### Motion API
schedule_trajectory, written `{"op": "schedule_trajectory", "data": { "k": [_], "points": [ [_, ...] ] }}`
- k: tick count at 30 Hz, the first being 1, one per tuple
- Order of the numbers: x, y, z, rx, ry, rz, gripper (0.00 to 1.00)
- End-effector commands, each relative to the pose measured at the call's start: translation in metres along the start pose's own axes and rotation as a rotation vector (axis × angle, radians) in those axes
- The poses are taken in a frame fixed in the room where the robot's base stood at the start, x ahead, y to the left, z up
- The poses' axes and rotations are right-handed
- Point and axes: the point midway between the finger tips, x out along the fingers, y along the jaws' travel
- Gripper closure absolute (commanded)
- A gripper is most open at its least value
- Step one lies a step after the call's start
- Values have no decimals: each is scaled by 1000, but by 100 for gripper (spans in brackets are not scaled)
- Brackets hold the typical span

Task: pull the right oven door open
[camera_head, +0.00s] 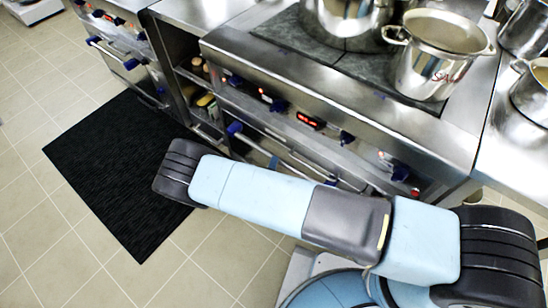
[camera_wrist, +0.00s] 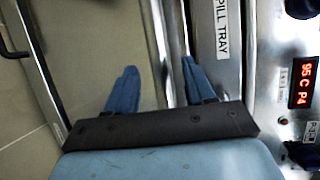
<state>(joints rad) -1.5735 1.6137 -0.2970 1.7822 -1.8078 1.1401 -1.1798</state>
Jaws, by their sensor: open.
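The right oven's long metal door handle (camera_head: 300,164) shows in the head view under the control panel, running down to the right, with a blue end mount at its left. My arm hides much of the door, and what shows of it looks shut. In the wrist view my gripper (camera_wrist: 158,66) is open, with two blue fingers spread apart. A long metal bar, apparently the oven handle (camera_wrist: 155,35), runs between the fingers, nearer the right one. I cannot tell whether either finger touches it.
The oven's control panel (camera_head: 311,122) has red displays and knobs; a spill tray label (camera_wrist: 222,32) is beside my right finger. Steel pots (camera_head: 430,72) stand on the cooktop. A second oven (camera_head: 122,60) is at left. A black mat (camera_head: 120,165) lies on the open tiled floor.

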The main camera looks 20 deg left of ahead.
Motion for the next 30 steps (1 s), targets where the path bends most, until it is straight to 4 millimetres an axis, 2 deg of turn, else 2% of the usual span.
{"op": "schedule_trajectory", "data": {
  "k": [3, 9, 15, 23, 30],
  "points": [
    [21, 0, -1, 1, 2, 0, 46],
    [44, 0, -1, 1, 1, -1, 46],
    [54, 0, -1, 1, 2, 0, 46],
    [54, 0, -1, 1, 2, 0, 46],
    [54, 0, -1, 1, 2, 0, 69]
  ]
}}
